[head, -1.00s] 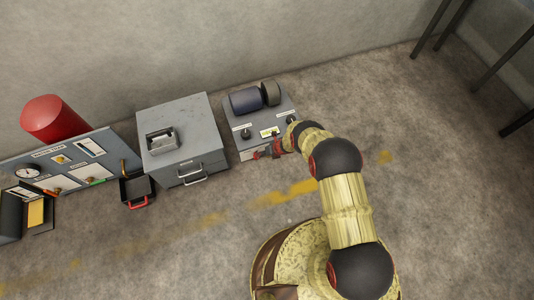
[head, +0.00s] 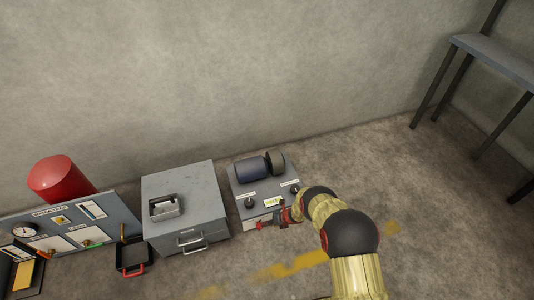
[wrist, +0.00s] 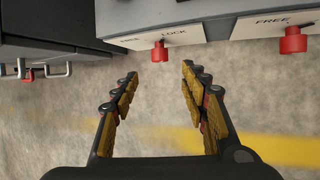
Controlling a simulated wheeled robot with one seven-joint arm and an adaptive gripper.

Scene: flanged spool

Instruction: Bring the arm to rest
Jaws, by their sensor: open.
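My gripper (wrist: 158,95) is open in the wrist view, its two fingers apart with bare floor between them and nothing held. In the wrist view the unit's front edge has a red knob (wrist: 160,52) under a LOCK label and another red knob (wrist: 293,40) under a FREE label. Both are beyond the fingertips, apart from them.
A grey cabinet (head: 187,222) with a handle stands left of the unit. Further left are a panel with a gauge (head: 25,230), a black tray with a red handle (head: 133,256) and a red cylinder (head: 61,180). A table (head: 495,58) stands at right. Floor between is clear.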

